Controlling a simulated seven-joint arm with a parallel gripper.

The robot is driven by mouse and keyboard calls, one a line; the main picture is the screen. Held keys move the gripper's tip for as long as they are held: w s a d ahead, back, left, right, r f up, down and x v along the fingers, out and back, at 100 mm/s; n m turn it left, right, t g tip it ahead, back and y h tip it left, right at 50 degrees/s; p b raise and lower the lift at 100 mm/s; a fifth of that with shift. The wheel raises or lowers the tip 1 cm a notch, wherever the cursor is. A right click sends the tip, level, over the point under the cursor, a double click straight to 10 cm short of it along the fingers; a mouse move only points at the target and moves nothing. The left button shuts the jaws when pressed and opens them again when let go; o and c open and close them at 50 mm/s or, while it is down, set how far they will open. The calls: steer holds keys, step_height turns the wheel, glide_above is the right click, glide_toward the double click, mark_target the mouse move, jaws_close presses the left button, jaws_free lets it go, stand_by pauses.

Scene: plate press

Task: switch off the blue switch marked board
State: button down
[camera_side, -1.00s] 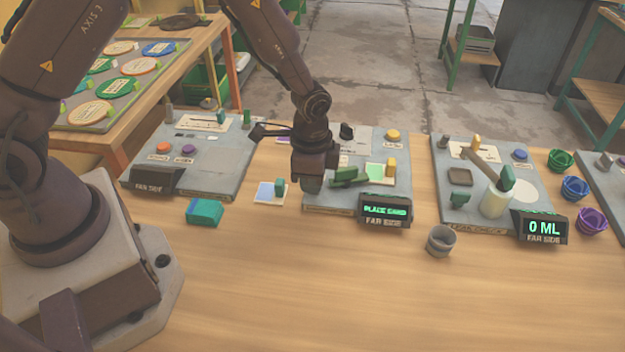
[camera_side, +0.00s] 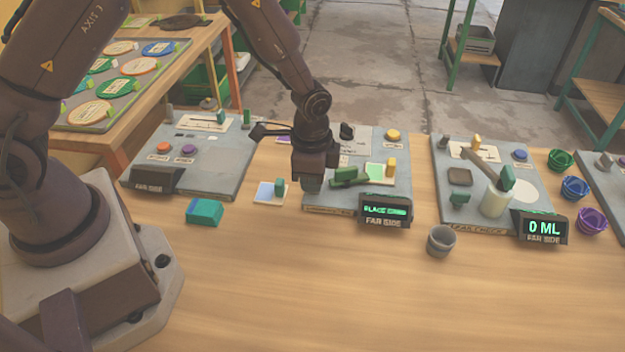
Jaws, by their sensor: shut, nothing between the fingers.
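My gripper (camera_side: 312,184) points down over the left front part of the middle grey board (camera_side: 330,201). It is shut with nothing held; its fingertips are small and dark, and I cannot tell whether they touch anything. No blue switch with a readable "board" label can be made out; my gripper and wrist hide part of this board. A green lever (camera_side: 350,178) lies just right of my gripper. A light blue pad (camera_side: 266,191) with a small green block (camera_side: 280,187) on it lies just left of the gripper.
A display reading "PLACE" and an unclear word (camera_side: 385,210) stands at the board's front right. A yellow button (camera_side: 393,135) is behind it. The right board (camera_side: 470,215) carries a white cylinder (camera_side: 496,202). A grey cup (camera_side: 441,240) and teal block (camera_side: 204,212) stand in front.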

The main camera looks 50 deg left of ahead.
steer(key=shift+w+a, duration=1)
steer(key=shift+s+d+r, duration=0.15)
steer(key=shift+r, duration=1)
steer(key=shift+s+d+r, duration=0.15)
steer(key=shift+r, duration=1.05)
steer(key=shift+s+d+r, duration=0.15)
steer(key=shift+r, duration=1)
